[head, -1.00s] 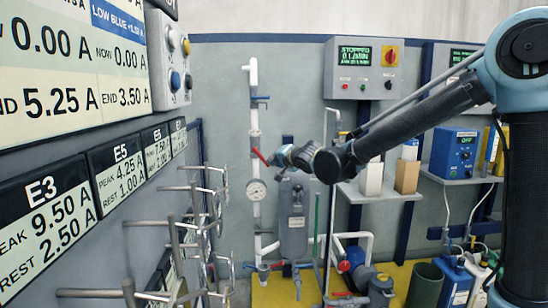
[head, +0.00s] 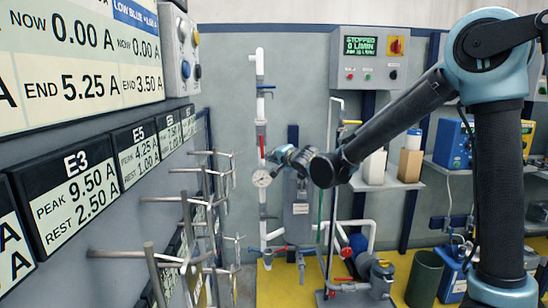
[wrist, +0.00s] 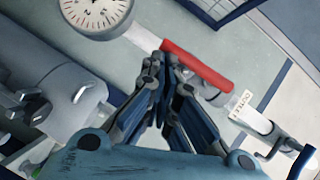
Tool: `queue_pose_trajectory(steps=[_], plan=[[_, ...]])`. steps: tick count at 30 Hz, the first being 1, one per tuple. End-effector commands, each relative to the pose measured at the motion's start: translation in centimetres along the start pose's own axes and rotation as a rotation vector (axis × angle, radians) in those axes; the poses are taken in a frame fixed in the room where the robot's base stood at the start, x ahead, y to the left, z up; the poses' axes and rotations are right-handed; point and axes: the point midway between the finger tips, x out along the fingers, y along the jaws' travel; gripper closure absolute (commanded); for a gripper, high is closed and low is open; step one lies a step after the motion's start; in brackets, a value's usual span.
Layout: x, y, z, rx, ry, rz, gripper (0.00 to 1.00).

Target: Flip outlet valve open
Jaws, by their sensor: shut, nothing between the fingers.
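The outlet valve's red lever (wrist: 197,66) lies nearly in line with its white pipe in the wrist view, above a tag (wrist: 241,103) that reads OUTLET. In the head view the red lever (head: 262,145) stands close to upright along the white vertical pipe (head: 260,100). My gripper (wrist: 168,62) is shut and empty, its fingertips at the end of the lever nearer the gauge. I cannot tell whether they touch it. In the head view my gripper (head: 270,157) is beside the pipe, just above the gauge, its tips small and partly hidden.
A round gauge (head: 262,178) sits on the pipe just below the lever. A grey tank (head: 298,215) stands to its right. Metal rack arms (head: 190,200) stick out from the left wall. A control box (head: 370,60) reads STOPPED.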

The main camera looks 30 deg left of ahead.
Motion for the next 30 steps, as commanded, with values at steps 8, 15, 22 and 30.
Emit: queue_pose_trajectory(steps=[8, 15, 22, 30], plan=[[0.0, 0.0, 0.1, 0.0, 0.0, 0.0, 1.0], [0.0, 0.0, 0.0, 0.0, -0.001, 0.0, 1.0], [-1.0, 0.4, -0.8, 0.0, -0.004, 0.0, 1.0], [-3.4, 0.8, -1.3, -0.003, -0.019, -0.007, 1.0]])
